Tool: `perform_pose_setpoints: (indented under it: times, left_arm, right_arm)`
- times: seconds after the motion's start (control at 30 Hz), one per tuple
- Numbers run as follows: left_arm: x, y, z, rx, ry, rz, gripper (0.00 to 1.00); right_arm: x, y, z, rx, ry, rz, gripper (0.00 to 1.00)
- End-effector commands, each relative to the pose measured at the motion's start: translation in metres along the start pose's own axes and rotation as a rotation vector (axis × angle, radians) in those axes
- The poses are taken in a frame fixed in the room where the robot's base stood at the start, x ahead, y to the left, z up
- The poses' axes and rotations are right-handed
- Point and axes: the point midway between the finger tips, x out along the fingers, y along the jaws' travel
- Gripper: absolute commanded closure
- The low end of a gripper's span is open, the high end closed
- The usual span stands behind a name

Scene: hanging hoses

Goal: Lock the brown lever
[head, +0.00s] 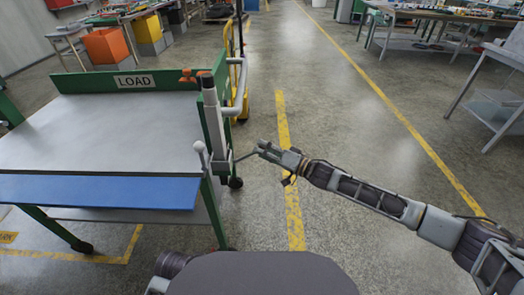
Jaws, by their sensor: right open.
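A small orange-brown part (190,76), which may be the brown lever, sits at the back right corner of the green-framed load table (120,128). It is small, and I cannot tell its lever position. A light grey upright post (213,118) with a dark top stands in front of it. A pale lever with a round knob (199,148) is at the table's front right corner. My right gripper (262,149) is open and empty, to the right of the post and apart from the brown part. My left gripper is not in view.
A thin dark rod (244,156) shows between the post's foot and my right gripper. A white bent pipe (239,90) and a yellow frame (241,105) stand behind the post. An orange bin (105,45) is at the back left.

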Motion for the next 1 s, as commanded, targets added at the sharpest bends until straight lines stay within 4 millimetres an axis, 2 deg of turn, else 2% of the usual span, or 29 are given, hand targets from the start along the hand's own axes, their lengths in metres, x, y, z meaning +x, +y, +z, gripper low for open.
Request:
perform_pose_setpoints:
  times: [0.2, 0.57, 0.93, 1.0]
  left_arm:
    - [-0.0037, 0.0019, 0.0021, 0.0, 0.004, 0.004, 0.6]
    - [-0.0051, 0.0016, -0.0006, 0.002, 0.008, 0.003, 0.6]
    - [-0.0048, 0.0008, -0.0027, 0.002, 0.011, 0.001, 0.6]
    - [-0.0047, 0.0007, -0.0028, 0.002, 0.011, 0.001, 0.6]
  right_arm:
    - [0.0105, 0.0004, -0.0001, 0.0, 0.0, 0.001, 0.49]
    - [0.0117, 0.0002, -0.0003, 0.0, 0.0, 0.001, 0.5]
    - [0.0116, 0.0003, -0.0002, 0.0, 0.0, 0.001, 0.98]
    - [0.0116, 0.0003, -0.0002, 0.0, 0.0, 0.001, 1.0]
